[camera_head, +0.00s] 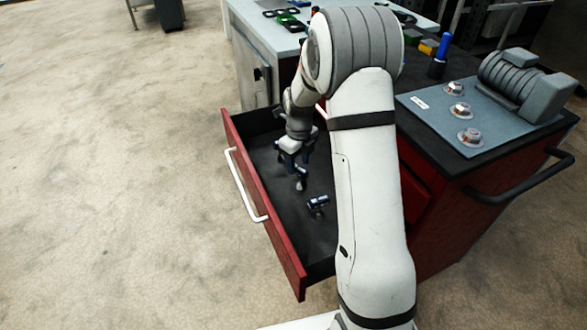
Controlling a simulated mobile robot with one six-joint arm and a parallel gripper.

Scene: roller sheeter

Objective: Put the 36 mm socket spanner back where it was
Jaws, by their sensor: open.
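My gripper (294,166) points down inside the open drawer (312,246), which has a red front and a dark floor. The jaws are open. A small dark and silver piece (300,184) shows just below the jaws; I cannot tell whether it touches them. A short dark socket piece with a pale end (317,205) lies on the drawer floor, to the right of and nearer than the gripper. No size marking is readable, so I cannot tell which piece is the 36 mm socket spanner.
The red cabinet top carries a grey plate (437,122) with several bolts and a grey ribbed machine (518,82). A blue-handled tool (443,46) stands behind. A white handle (243,186) runs along the drawer front. The front part of the drawer floor is bare. Open floor lies left.

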